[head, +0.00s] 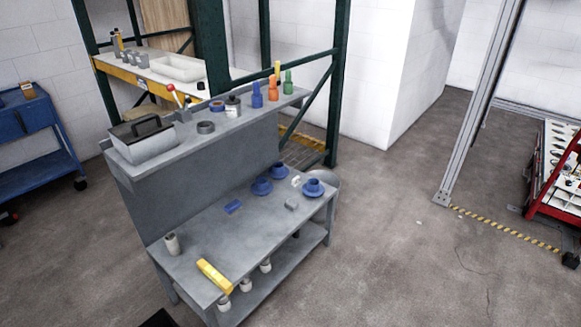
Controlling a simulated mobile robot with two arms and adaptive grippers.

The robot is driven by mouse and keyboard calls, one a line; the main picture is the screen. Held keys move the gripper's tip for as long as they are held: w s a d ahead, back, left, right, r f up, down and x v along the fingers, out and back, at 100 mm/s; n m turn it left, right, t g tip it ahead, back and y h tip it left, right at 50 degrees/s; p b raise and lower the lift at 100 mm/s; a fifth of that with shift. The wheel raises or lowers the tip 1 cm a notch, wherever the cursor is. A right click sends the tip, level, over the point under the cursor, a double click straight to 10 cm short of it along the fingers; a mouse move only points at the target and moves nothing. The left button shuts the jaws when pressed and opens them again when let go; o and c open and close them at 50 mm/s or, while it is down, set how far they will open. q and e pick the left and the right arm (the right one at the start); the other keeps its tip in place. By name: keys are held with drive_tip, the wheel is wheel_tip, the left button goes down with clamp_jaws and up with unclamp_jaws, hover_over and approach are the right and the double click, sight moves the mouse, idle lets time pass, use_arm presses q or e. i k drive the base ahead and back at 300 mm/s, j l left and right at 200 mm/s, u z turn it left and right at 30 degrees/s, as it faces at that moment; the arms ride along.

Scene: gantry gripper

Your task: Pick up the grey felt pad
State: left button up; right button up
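A small grey block-like piece (291,205) lies on the worktop of the grey workbench (205,258), toward its right end. It looks like the grey felt pad, but it is too small to make out its material. It lies apart from the blue round parts around it, and nothing covers it. Neither of my grippers is in view.
Near it stand blue flanged parts (313,187), a small blue block (233,206) and a white piece (296,181). A yellow bar (214,275) and a grey cylinder (171,244) lie further left. The raised shelf (190,137) holds a toolbox (143,140) and bottles.

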sight(290, 205)
drive_tip(key=z, duration=1.55)
drive_tip(key=i+u, duration=0.1)
drive_tip(key=u, duration=2.2)
drive_tip(key=i+l+u, duration=0.3)
drive_tip(key=l, duration=0.15)
drive_tip(key=l+u, duration=0.35)
drive_tip(key=i+l+u, duration=0.1)
drive_tip(key=l+u, duration=0.2)
drive_tip(key=l, duration=0.35)
drive_tip(key=l+u, duration=0.3)
drive_tip(key=l, duration=0.2)
